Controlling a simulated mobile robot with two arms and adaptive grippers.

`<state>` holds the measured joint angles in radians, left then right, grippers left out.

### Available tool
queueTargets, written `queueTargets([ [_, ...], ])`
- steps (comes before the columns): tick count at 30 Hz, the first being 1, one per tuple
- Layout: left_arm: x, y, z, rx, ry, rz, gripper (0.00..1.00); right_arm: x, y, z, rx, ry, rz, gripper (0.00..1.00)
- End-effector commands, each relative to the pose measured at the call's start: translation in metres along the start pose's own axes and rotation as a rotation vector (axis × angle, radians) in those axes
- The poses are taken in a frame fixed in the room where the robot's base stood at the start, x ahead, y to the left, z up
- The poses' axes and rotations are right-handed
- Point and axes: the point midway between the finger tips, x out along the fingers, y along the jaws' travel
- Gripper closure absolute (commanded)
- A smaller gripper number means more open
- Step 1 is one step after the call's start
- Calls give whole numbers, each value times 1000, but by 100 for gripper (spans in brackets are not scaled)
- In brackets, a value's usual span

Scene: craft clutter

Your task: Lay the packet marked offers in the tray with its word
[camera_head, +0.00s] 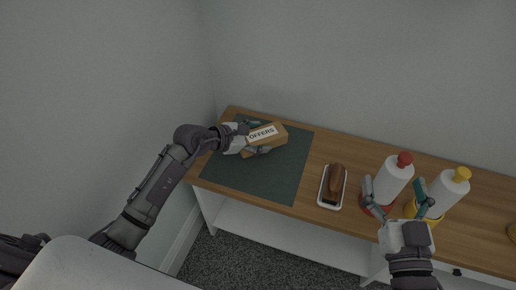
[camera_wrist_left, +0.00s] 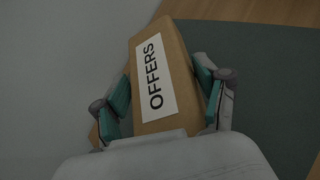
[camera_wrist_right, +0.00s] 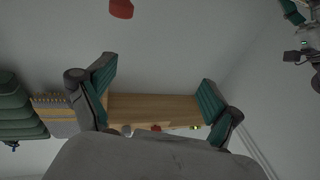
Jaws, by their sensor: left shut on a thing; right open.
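The packet marked OFFERS (camera_head: 277,138) is a brown box with a white label. My left gripper (camera_head: 260,137) is shut on it, one finger on each side, over the dark green mat at the table's back left. Whether the packet touches the mat is hard to tell. In the left wrist view the packet (camera_wrist_left: 157,45) lies lengthwise between the fingers, its label facing the camera. My right gripper (camera_head: 394,182) is open in front of the bottles, and nothing shows between its fingers in the right wrist view (camera_wrist_right: 157,75). I see no tray bearing the word offers.
The dark green mat (camera_head: 283,175) covers the table's left part. A small white tray (camera_head: 323,192) holding a brown brush-like thing (camera_head: 336,178) stands mid-table. A red-capped white bottle (camera_head: 393,178) and a yellow-capped one (camera_head: 450,187) stand in holders further right. Bare wood lies behind the tray.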

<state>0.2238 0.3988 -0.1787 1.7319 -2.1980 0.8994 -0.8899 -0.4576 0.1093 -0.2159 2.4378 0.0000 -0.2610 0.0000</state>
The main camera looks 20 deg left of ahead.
Motion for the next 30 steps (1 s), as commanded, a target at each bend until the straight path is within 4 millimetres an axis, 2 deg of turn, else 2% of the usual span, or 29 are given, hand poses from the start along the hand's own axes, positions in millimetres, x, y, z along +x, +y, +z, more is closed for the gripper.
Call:
queueTargets([
  [5, 4, 1, -6, -2, -2, 0, 65, 1, -2, -12, 2, 79, -4, 9],
  [12, 17, -7, -28, -4, -2, 0, 65, -7, -8, -53, 11, 340, -18, 9],
  [16, 20, -9, -34, -1, -1, 0, 65, -13, -10, -69, 15, 436, -22, 9],
  [29, 21, -10, -36, 0, -1, 1, 65, -16, -10, -76, 17, 478, -24, 9],
  [30, 21, -10, -36, 0, -1, 0, 21, -16, -10, -77, 17, 479, -24, 9],
])
